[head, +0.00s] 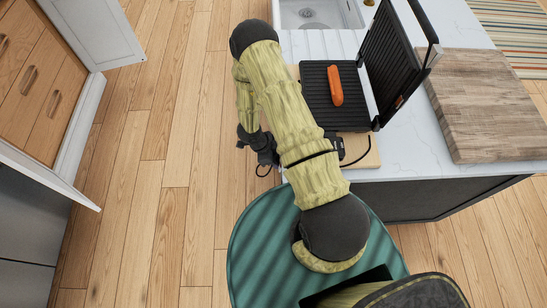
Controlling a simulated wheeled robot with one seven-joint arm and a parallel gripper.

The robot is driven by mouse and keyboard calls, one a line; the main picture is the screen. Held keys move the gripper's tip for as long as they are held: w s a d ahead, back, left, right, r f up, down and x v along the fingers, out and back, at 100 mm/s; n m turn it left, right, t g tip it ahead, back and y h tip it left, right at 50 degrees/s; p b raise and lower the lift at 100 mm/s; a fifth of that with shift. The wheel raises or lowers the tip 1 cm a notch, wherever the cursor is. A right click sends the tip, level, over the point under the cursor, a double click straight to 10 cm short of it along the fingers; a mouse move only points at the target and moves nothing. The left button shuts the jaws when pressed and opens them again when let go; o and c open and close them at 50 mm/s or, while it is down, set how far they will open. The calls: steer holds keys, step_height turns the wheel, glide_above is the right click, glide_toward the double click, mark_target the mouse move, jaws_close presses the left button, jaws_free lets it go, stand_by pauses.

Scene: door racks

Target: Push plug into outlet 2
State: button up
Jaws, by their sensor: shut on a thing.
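My gripper (267,154) is low beside the near left end of the white counter, partly behind my own arm. It is shut on a small dark thing, which looks like the plug; its shape is hard to make out against the black fingers. A thin black cord (262,174) loops just below the fingers. More black cord (357,158) runs over the board by the grill. Outlet 2 cannot be made out; the counter's end face near the gripper is hidden by my arm.
An open black contact grill (388,62) with an orange sausage-like item (335,86) stands on a light board (366,151). A wooden cutting board (490,105) lies to the right. A sink (318,14) is behind. Wooden floor (170,170) is clear to the left; a white cabinet door (95,35) stands open.

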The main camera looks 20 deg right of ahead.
steer(key=shift+d, duration=0.2)
steer(key=o, duration=1.2)
steer(key=shift+s, duration=0.1)
steer(key=shift+c, duration=0.2)
steer(key=shift+r, duration=0.3)
steer(key=v, duration=1.7)
steer(key=shift+a+b, duration=0.3)
steer(key=shift+b, duration=0.15)
steer(key=shift+f, duration=0.1)
